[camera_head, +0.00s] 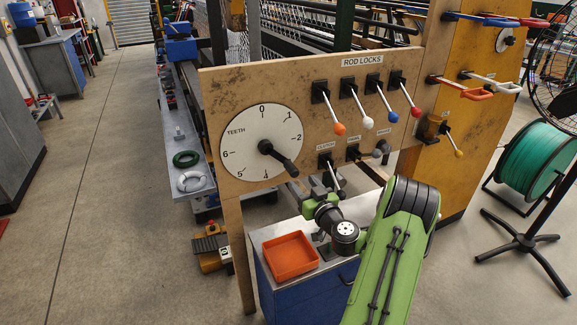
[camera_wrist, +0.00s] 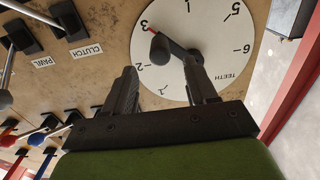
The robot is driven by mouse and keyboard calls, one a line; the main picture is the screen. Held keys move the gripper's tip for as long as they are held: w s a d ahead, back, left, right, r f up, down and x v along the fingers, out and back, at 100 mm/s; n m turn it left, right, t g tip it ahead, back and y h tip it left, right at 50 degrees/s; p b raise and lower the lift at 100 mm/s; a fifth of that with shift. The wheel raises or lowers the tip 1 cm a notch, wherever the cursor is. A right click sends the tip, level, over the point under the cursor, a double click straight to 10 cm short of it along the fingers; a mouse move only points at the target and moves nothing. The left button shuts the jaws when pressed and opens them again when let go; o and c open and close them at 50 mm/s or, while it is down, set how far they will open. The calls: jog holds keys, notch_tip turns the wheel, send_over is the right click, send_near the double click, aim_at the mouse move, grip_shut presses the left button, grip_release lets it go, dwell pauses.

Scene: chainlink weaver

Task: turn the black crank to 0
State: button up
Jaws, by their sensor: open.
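The black crank (camera_head: 279,158) is on a round white dial (camera_head: 245,125) numbered around its rim. It points to the lower right, away from the 0 at the top. In the wrist view the dial appears turned around, and the crank's knob (camera_wrist: 160,50) and red pointer lie toward the 3. My gripper (camera_wrist: 160,70) is open, its two fingers spread on either side of the knob's line of sight. Whether the knob is between the fingertips or just beyond them I cannot tell. In the head view my gripper (camera_head: 308,188) is just below right of the crank.
Levers with coloured knobs (camera_head: 367,121) stick out under the ROD LOCKS label, right of the dial. The clutch lever (camera_head: 331,172) is close to my gripper. A orange tray (camera_head: 291,256) sits on the cabinet below. Open floor lies left.

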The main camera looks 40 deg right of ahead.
aim_at(296, 174)
jog(key=p+x, duration=0.1)
jog(key=x, duration=0.7)
jog(key=shift+w+d+p, duration=0.1)
jog(key=shift+w+p, duration=0.15)
jog(key=shift+p, duration=0.1)
grip_shut()
